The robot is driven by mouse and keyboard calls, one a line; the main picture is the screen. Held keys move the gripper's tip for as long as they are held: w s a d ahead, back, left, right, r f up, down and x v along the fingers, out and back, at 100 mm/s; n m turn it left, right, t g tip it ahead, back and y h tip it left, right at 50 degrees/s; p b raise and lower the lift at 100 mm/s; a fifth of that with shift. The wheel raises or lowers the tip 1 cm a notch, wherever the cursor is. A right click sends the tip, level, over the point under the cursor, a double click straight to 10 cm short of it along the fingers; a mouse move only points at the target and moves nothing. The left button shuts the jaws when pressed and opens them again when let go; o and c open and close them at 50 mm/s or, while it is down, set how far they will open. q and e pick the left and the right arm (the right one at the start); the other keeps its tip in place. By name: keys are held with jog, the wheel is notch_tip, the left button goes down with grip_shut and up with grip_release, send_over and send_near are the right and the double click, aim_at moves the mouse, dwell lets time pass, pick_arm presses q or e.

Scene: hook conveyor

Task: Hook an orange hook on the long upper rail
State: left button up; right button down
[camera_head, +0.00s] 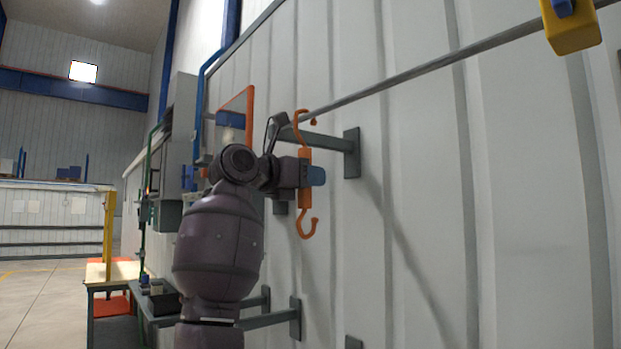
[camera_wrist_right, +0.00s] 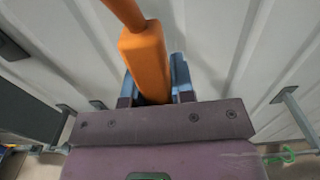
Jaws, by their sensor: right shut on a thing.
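An orange hook (camera_head: 305,190) hangs upright in my right gripper (camera_head: 312,176), which is shut on its thick middle block. Its upper curl is at the height of the long upper rail (camera_head: 430,69), close to the rail's left end in the head view. I cannot tell whether the curl touches the rail or is beside it. In the right wrist view the orange block of the hook (camera_wrist_right: 146,62) sits between the blue finger pads of the gripper (camera_wrist_right: 156,80). My left gripper is not in view.
A yellow block with a blue part (camera_head: 572,27) is on the rail at the upper right. A grey wall bracket (camera_head: 330,140) supports the rail near its left end. The ribbed white wall (camera_head: 440,220) is close behind. A wooden-topped table (camera_head: 110,272) stands at the lower left.

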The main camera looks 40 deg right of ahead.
jog(key=c, duration=1)
grip_release()
jog(key=shift+o, duration=0.6)
jog(key=shift+a, duration=0.1)
jog(key=w+a+b, duration=0.1)
jog(key=a, duration=0.9)
jog(key=shift+a+b, duration=0.3)
jog(key=shift+b, duration=0.05)
jog(key=shift+w, duration=0.1)
